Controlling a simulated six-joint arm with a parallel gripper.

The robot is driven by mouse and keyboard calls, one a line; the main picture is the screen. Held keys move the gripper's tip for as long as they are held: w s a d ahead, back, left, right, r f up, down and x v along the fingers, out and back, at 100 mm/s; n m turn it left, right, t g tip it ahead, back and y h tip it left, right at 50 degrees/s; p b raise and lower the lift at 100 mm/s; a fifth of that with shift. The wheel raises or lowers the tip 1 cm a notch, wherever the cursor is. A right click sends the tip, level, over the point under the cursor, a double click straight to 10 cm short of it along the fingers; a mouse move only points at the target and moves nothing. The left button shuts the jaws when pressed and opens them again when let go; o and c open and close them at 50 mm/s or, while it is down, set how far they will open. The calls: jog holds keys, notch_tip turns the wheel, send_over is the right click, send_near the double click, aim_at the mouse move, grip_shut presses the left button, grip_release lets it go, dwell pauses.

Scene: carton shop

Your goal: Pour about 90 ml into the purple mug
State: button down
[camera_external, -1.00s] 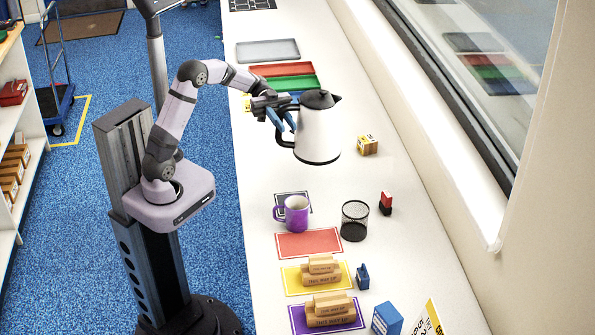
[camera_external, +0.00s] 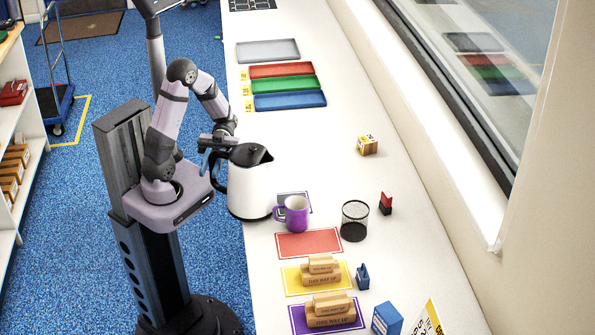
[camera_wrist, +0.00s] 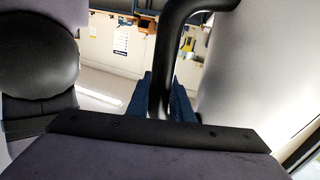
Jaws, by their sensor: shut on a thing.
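A white kettle (camera_external: 250,190) with a black lid, spout and handle is held up near the left edge of the bench. It looks close to upright, with its spout to the right. My gripper (camera_external: 212,158) is shut on its black handle. In the wrist view the blue fingers of my gripper (camera_wrist: 162,95) stand on both sides of the handle (camera_wrist: 165,60), and the kettle's pale body (camera_wrist: 240,75) fills the right side. The purple mug (camera_external: 296,214) stands upright on the bench, just right of the kettle, its handle to the left. The mug's inside is too small to read.
Coloured trays (camera_external: 289,101) and a small box (camera_external: 367,145) are farther back. The bench's middle is clear.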

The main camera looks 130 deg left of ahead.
jog(key=shift+s+d+r+m+g+h, duration=0.2)
jog(key=shift+s+d+m+g+h, duration=0.25)
jog(key=shift+s+d+g, duration=0.35)
jog(key=shift+a+r, duration=0.1)
jog(key=shift+a, duration=0.1)
